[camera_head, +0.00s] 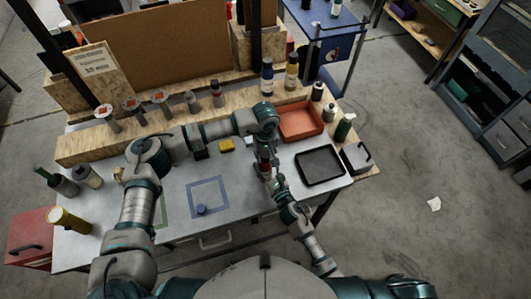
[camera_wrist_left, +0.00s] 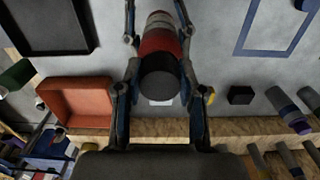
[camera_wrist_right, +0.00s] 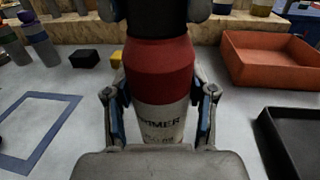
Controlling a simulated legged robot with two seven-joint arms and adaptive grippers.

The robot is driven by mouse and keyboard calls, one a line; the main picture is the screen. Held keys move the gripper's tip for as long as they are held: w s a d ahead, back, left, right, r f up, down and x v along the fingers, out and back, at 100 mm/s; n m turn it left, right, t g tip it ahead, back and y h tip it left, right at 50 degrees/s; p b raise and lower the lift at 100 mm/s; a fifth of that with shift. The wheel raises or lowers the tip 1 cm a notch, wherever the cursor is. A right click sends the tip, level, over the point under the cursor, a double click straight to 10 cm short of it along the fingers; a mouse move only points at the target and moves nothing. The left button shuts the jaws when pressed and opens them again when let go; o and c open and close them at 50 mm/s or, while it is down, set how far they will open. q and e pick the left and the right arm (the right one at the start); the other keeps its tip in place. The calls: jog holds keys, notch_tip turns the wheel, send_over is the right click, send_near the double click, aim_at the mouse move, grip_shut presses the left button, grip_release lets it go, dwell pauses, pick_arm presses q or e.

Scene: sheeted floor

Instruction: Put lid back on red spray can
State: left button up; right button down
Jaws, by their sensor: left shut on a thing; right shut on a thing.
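The red spray can (camera_head: 264,159) is upright above the table between my two grippers. In the right wrist view it has a red upper band (camera_wrist_right: 160,68) and a white lower body with dark lettering. A black lid (camera_wrist_left: 160,84) sits at the can's top, in line with it and seemingly touching; I cannot tell whether it is fully seated. My left gripper (camera_head: 265,138) is shut on the lid from above. My right gripper (camera_head: 268,173) is shut on the can's white body, with a finger on each side (camera_wrist_right: 160,105).
A red-orange tray (camera_head: 301,120) and a black tray (camera_head: 320,166) stand right of the can. A yellow block (camera_head: 226,146) lies to its left. A blue-taped square (camera_head: 208,181) holds a small blue round item (camera_head: 202,209). Several bottles line the wooden ledge behind.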

pick_arm(q)
jog(key=o, duration=0.8)
jog(key=shift+f, duration=0.1)
notch_tip(320, 180, up, 12)
jog(key=shift+f, duration=0.1)
pick_arm(e)
jog(key=shift+c, duration=1.4)
grip_release()
jog(key=shift+s, duration=0.1)
